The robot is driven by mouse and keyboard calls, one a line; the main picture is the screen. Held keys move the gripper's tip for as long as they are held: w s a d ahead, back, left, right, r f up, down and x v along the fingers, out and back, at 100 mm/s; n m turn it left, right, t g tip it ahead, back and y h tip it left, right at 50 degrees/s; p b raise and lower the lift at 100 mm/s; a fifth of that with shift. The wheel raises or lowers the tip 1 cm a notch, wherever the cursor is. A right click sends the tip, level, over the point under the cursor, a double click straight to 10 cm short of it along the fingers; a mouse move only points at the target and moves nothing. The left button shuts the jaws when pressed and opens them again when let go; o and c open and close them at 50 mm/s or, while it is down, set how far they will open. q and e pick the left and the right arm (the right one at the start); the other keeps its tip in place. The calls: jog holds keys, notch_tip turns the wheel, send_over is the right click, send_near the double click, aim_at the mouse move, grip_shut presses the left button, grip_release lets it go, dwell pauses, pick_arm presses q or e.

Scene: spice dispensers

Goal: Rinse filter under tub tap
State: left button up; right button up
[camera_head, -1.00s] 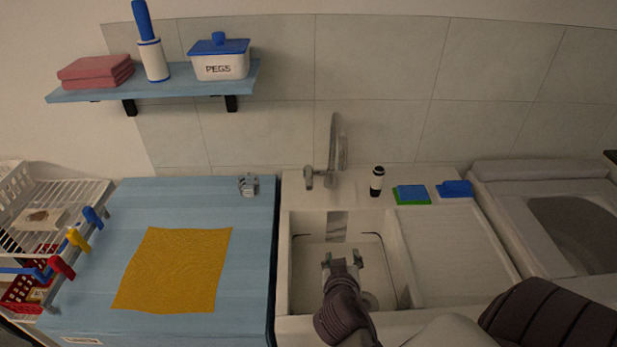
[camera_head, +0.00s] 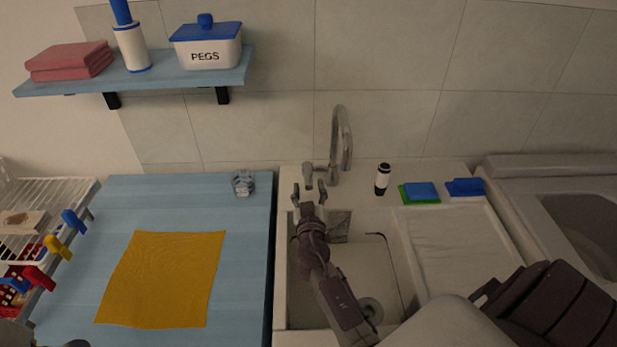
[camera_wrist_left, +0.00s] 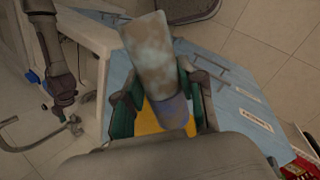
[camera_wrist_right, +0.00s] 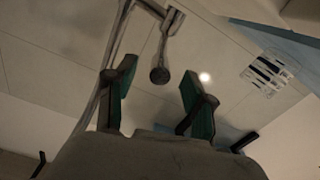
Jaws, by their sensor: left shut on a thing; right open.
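The head view does not show the filter. The tap (camera_head: 341,140) has a tall curved spout and a short lever (camera_head: 307,174) at its left, behind the white tub (camera_head: 284,265). My right gripper (camera_head: 310,190) is open just in front of the lever. In the right wrist view, a dark round-ended tap part (camera_wrist_right: 160,75) appears between its open fingers; I cannot tell whether they touch it.
A blue worktop (camera_head: 245,270) left of the tub bears a yellow cloth (camera_head: 163,280) and a small clear object (camera_head: 243,183). A shelf (camera_head: 160,77) hangs above.

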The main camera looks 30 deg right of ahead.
aim_at(308, 176)
jog(key=shift+x, duration=1.75)
grip_shut()
